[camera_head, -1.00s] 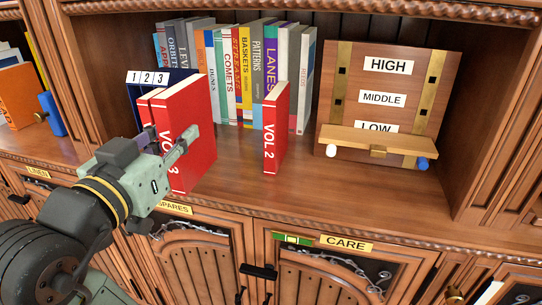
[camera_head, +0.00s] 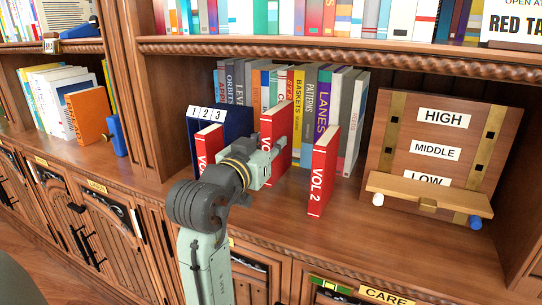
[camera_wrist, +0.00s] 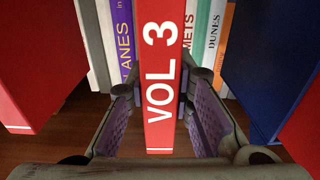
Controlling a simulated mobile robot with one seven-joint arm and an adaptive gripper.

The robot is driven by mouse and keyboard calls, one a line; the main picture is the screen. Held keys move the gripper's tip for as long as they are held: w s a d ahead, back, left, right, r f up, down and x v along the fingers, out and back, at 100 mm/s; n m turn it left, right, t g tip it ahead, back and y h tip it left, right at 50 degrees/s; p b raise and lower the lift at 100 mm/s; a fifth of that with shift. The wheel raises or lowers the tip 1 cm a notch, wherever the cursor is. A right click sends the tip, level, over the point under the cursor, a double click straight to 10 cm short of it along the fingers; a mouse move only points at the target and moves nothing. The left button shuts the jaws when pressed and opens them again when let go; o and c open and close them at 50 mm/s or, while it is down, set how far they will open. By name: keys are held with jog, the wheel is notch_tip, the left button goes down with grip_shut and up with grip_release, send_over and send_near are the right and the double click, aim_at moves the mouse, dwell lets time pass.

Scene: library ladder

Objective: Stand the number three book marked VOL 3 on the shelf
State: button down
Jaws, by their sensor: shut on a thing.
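The red VOL 3 book (camera_head: 277,122) is upright, partly hidden behind my gripper (camera_head: 280,150) in the head view. In the wrist view my gripper (camera_wrist: 160,95) has a finger on each side of the VOL 3 spine (camera_wrist: 160,60) and is shut on it. Whether its base touches the shelf (camera_head: 375,240) is hidden. The red VOL 2 book (camera_head: 323,170) stands on the shelf to its right. Another red book (camera_head: 208,145), its number hidden, stands to its left by the blue holder (camera_head: 238,120) marked 1 2 3.
A row of books (camera_head: 300,110) stands behind. A wooden board (camera_head: 440,155) labelled HIGH, MIDDLE and LOW, with a small ledge (camera_head: 430,195), leans at right. Bare shelf lies in front of it. The upper shelf edge (camera_head: 330,50) runs overhead.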

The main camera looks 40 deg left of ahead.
jog(key=shift+f, duration=1.75)
jog(key=shift+f, duration=0.1)
jog(key=c, duration=1.4)
grip_release()
